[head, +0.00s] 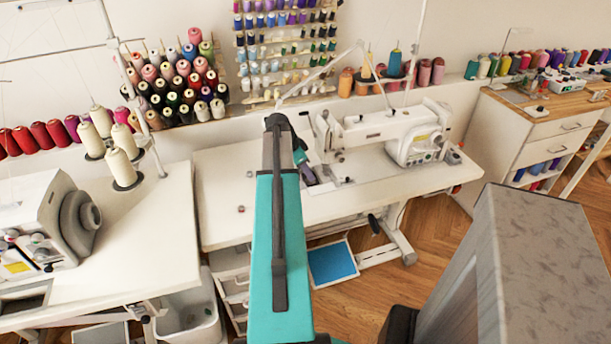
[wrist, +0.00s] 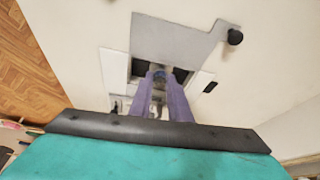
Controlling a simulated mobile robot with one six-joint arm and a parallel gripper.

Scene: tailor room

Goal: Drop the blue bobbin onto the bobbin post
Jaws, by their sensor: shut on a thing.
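My gripper (wrist: 159,82) shows its two purple fingers in the wrist view, shut on the small blue bobbin (wrist: 159,74) at their tips. The fingers are over a dark opening (wrist: 140,68) in the grey metal plate (wrist: 180,40) of the sewing machine bed. I cannot tell how high the bobbin is above the opening. The bobbin post cannot be made out; the fingers and bobbin cover much of the opening. In the head view my gripper (head: 307,172) is low at the left end of the white sewing machine (head: 375,128), and the bobbin is hidden there.
The white table (head: 225,185) has free room at left, with small bobbin-like pieces (head: 240,209) on it. The machine's needle head (head: 328,135) stands close right of my gripper. A black knob (wrist: 235,36) is near the plate. Thread spools (head: 180,85) stand behind.

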